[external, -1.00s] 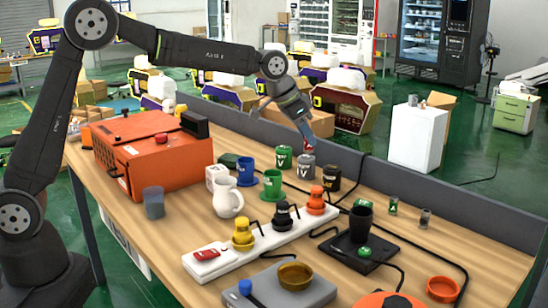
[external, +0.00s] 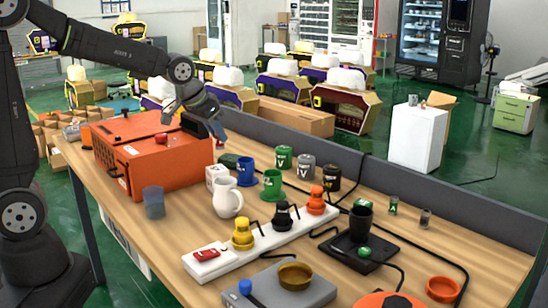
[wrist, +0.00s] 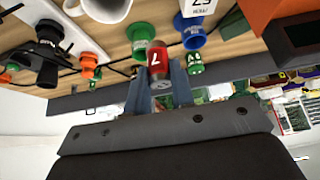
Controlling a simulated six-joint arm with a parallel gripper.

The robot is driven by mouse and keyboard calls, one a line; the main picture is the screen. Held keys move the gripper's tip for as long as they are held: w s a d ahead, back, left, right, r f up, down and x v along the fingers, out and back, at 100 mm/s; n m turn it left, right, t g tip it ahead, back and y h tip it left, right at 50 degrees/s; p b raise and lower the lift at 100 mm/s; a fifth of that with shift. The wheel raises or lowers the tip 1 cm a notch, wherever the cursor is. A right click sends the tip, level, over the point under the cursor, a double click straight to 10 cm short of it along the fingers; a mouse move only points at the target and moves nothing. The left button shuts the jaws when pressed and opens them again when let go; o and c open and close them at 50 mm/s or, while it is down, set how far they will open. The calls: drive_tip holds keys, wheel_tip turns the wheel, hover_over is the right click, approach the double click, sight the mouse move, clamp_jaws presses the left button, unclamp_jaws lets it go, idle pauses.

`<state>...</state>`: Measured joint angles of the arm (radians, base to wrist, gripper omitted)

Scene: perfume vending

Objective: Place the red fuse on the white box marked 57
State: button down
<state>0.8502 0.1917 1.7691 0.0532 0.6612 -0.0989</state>
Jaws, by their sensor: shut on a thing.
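My gripper (wrist: 166,80) is shut on the red fuse (wrist: 157,58), a small red cylinder with a white mark and a grey end, seen between the two fingers in the wrist view. In the external view my gripper (external: 214,136) is above the table, behind the white box, and a bit of the red fuse (external: 220,144) shows below it. The white box marked 57 (external: 211,170) stands on the table right of the orange machine. Its marking shows in the wrist view on the white box (wrist: 203,7) at the top edge. The fuse is apart from the box.
The orange machine (external: 150,160) stands close left of the box. A white pitcher (external: 227,198), a blue cup (external: 246,168) and green cups (external: 271,184) stand near it. A power strip (external: 265,240) lies in front. A grey partition (external: 440,195) runs along the back edge.

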drive_tip(key=w+a+f, duration=0.1)
drive_tip(key=w, duration=0.1)
drive_tip(key=w+a+f, duration=0.1)
drive_tip(key=w+f, duration=0.1)
drive_tip(key=w, duration=0.1)
drive_tip(key=w+a+f, duration=0.1)
drive_tip(key=w+f, duration=0.1)
drive_tip(key=w, duration=0.1)
drive_tip(key=shift+w+a+f, duration=0.1)
drive_tip(key=shift+w+f, duration=0.1)
drive_tip(key=shift+f, duration=2.05)
drive_tip(key=c, duration=1.2)
unclamp_jaws()
drive_tip(key=shift+f, duration=0.15)
drive_tip(key=shift+c, duration=0.2)
drive_tip(key=shift+r, duration=0.3)
drive_tip(key=v, duration=1.1)
drive_tip(key=shift+s+a+r, duration=0.15)
drive_tip(key=shift+a+r, duration=0.05)
drive_tip(key=shift+r, duration=0.1)
drive_tip(key=shift+f, duration=0.1)
